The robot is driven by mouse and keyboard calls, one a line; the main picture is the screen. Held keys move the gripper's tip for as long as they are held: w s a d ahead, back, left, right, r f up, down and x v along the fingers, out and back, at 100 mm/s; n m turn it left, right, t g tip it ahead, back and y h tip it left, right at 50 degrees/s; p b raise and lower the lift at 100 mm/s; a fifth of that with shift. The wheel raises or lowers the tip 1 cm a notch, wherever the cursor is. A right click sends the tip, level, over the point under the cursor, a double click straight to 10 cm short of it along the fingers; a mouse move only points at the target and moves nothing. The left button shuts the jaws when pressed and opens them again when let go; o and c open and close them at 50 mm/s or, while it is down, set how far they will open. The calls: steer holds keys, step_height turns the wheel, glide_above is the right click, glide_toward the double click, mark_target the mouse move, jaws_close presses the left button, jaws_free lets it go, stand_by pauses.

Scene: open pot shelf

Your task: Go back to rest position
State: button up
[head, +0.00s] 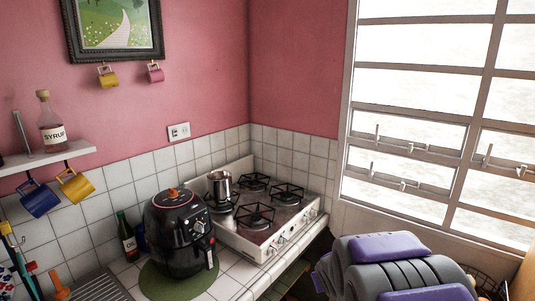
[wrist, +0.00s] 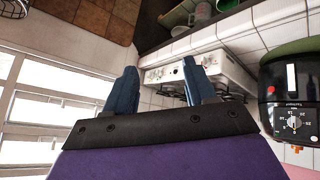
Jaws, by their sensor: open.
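My gripper (wrist: 160,68) shows in the wrist view with its two blue fingers spread apart and nothing between them. The wrist picture is turned over, with the stove (wrist: 222,72) seen beyond the fingertips. In the head view, purple and grey parts of my own arm fill the lower right, and the fingers cannot be made out there. A small metal pot (head: 220,187) stands upright on the back left of the white gas stove (head: 285,238), apart from my arm.
A black air fryer (head: 180,235) stands on a green mat (head: 160,285) left of the stove. An oil bottle (head: 127,238) is behind it. A shelf (head: 45,157) holds a syrup bottle (head: 52,122), with mugs hanging below. A window (head: 430,110) is at the right.

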steer(key=s+a+r+m+g, duration=0.1)
steer(key=s+g, duration=0.2)
steer(key=s, duration=1.1)
steer(key=s+a+r+m+g, duration=0.1)
steer(key=s+g, duration=0.2)
steer(key=s, duration=1)
steer(key=s+a+r+m+g+y+b, duration=0.1)
steer(key=s+g, duration=0.2)
steer(key=s, duration=1.1)
steer(key=shift+s+r+g, duration=0.3)
steer(key=shift+r+g, duration=0.05)
steer(key=shift+g, duration=0.05)
